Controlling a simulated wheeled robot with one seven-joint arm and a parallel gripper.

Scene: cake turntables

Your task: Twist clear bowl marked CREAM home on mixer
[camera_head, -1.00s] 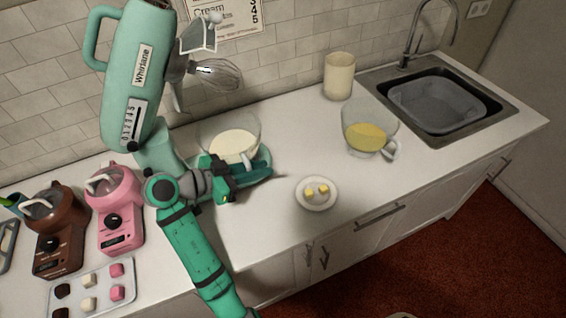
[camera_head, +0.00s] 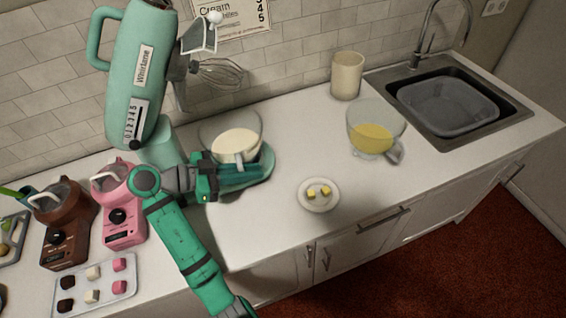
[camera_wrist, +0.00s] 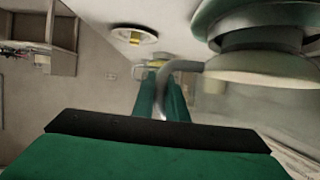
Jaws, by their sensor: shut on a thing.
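The clear bowl with pale cream-coloured contents (camera_head: 228,141) sits upright on the foot of the tilted-back green mixer (camera_head: 142,75). No CREAM lettering is readable on it. My gripper (camera_head: 240,172) is at the bowl's front, shut on its handle. The mixer's whisk (camera_head: 220,73) hangs above and clear of the bowl. The seating between bowl and mixer foot is hidden.
A second clear bowl with yellow contents (camera_head: 372,137) stands to the right. A plate with yellow cubes (camera_head: 318,196) lies at the counter's front. Pink (camera_head: 122,215) and brown (camera_head: 68,225) machines and a sweets tray (camera_head: 105,293) are at left. A beige canister (camera_head: 347,76) stands behind.

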